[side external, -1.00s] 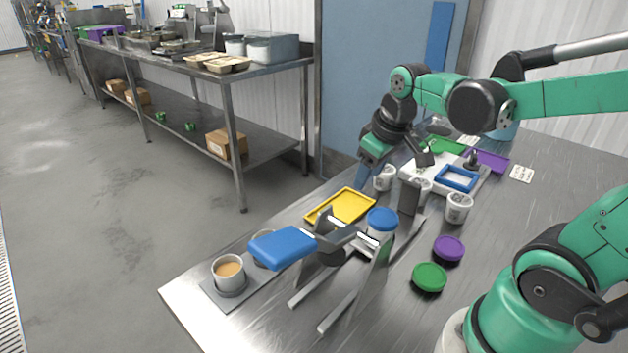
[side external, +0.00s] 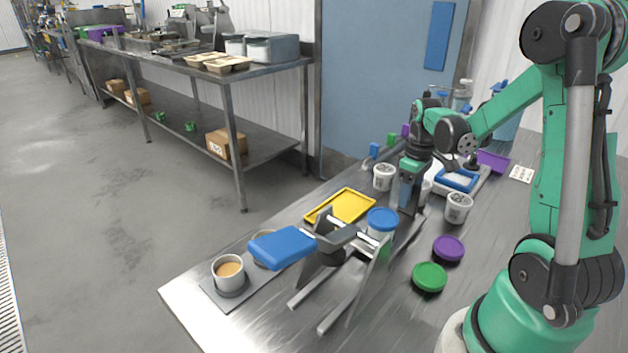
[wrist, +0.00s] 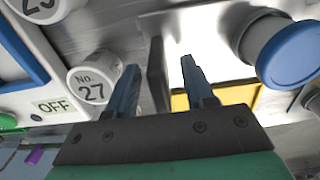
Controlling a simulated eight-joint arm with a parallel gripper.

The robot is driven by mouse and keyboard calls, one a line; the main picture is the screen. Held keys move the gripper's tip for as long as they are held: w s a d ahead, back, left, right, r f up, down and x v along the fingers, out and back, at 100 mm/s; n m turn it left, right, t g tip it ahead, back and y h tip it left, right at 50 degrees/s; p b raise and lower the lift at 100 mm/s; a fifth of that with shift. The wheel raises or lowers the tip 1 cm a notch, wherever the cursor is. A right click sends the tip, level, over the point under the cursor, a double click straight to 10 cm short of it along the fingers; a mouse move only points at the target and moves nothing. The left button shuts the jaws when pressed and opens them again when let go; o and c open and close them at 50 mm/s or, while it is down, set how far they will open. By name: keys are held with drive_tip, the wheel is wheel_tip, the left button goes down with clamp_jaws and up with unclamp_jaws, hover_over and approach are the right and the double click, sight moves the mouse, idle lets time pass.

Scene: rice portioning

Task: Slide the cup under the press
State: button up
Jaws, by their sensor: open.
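The cup's blue lid also shows at the upper right of the wrist view (wrist: 292,54). My gripper (side external: 408,208) is low behind the cup, pointing down and partly hidden. In the wrist view, my gripper (wrist: 160,80) is open, with a dark upright plate (wrist: 158,72) between its blue fingers. I cannot tell whether either finger touches it. The cup is outside the fingers, to their right in that view.
A yellow tray (side external: 314,217) lies left of the press. White numbered tubs (side external: 458,208) stand close by, one marked 27 (wrist: 92,84) beside a finger. Purple (side external: 448,248) and green (side external: 430,277) lids lie right of the press. A cup with tan contents (side external: 228,281) stands front left.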

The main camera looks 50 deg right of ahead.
drive_tip(key=shift+f, duration=0.2)
clamp_jaws()
idle(1.2)
drive_tip(key=shift+a, duration=0.1)
